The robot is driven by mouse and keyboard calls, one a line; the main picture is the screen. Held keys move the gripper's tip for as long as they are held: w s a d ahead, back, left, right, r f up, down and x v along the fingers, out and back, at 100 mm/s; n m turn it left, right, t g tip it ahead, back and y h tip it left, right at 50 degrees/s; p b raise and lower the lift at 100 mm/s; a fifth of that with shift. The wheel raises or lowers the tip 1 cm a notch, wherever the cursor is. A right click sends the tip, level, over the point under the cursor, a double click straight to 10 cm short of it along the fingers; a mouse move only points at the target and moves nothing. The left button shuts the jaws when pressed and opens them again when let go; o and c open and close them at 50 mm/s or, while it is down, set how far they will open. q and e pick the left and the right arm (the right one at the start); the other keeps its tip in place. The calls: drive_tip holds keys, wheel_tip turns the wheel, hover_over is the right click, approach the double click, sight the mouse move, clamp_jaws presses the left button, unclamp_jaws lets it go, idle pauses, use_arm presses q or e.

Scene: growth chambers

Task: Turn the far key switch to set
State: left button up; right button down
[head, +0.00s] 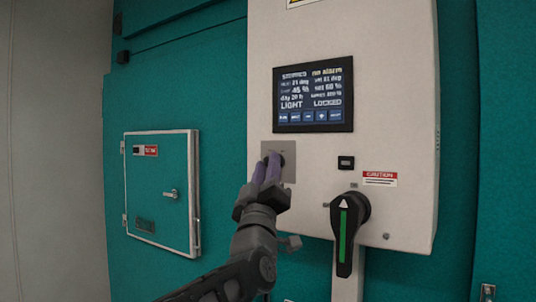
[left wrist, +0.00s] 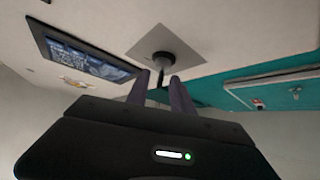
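A key switch (head: 281,157) sits on a square grey plate (head: 290,173) on the white control box, below the screen. In the left wrist view the round dark switch (left wrist: 162,61) and its plate (left wrist: 190,49) are just beyond my fingers. My left gripper (head: 269,160) is in front of the switch and hides part of it. In the left wrist view, my left gripper's fingers (left wrist: 160,76) stand apart, with the dark key between their tips and gaps visible beside it. The key's set mark cannot be read. My right gripper is not in view.
A screen (head: 313,95) reading "LIGHT" and "LOCKED" is above the switch. A black rotary handle with a green stripe (head: 347,225) sticks out at lower right, under a small black display (head: 346,162). A teal hatch (head: 160,190) is at left.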

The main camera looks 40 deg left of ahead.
use_arm(q)
drive_tip(key=shift+x, duration=0.9)
drive_tip(key=shift+c, duration=0.5)
clamp_jaws()
